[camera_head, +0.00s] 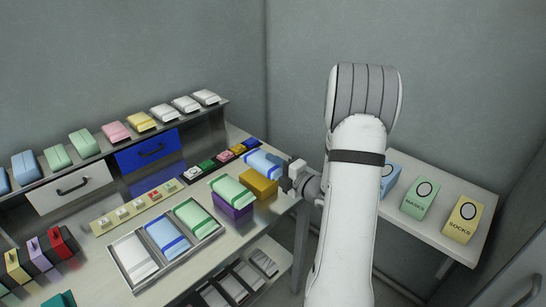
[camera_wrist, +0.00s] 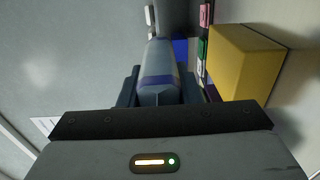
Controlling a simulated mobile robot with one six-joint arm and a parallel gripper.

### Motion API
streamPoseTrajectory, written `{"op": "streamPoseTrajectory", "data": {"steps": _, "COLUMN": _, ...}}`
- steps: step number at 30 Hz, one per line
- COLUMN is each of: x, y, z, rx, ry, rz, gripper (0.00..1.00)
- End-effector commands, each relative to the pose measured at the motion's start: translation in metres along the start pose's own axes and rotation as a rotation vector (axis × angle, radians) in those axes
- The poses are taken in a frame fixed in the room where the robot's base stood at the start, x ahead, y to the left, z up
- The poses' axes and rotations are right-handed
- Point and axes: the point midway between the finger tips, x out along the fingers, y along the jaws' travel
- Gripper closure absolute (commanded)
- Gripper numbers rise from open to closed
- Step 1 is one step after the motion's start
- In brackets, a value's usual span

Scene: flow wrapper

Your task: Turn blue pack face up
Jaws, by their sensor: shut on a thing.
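The blue pack (camera_head: 262,162) is pale blue with darker blue bands. It is at the right end of the bench, behind the yellow block (camera_head: 259,182). My gripper (camera_head: 283,177) reaches it from the right, and my arm hides part of that area. In the wrist view my gripper (camera_wrist: 160,92) is shut on the blue pack (camera_wrist: 160,62), a dark finger on each side. The pack points lengthwise away from the wrist. I cannot tell whether it touches the bench or which face is up.
The yellow block also stands close on the right in the wrist view (camera_wrist: 243,68). A green pack (camera_head: 231,190) lies on a purple block (camera_head: 232,210). A three-part tray (camera_head: 127,270) holds white, blue and green packs. A side table (camera_head: 480,195) bears labelled boxes.

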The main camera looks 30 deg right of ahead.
Motion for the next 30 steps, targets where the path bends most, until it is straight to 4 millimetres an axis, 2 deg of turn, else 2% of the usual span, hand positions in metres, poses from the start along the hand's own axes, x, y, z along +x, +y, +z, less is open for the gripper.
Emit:
{"op": "streamPoseTrajectory", "data": {"steps": 8, "x": 0.000, "y": -0.018, "z": 0.000, "rx": 0.000, "ry": 0.000, "rz": 0.000, "gripper": 0.97}}
{"op": "streamPoseTrajectory", "data": {"steps": 18, "x": 0.001, "y": -0.050, "z": 0.000, "rx": -0.002, "ry": 0.001, "rz": 0.001, "gripper": 0.97}}
{"op": "streamPoseTrajectory", "data": {"steps": 30, "x": 0.000, "y": -0.061, "z": -0.001, "rx": 0.002, "ry": 0.002, "rz": -0.008, "gripper": 0.97}}
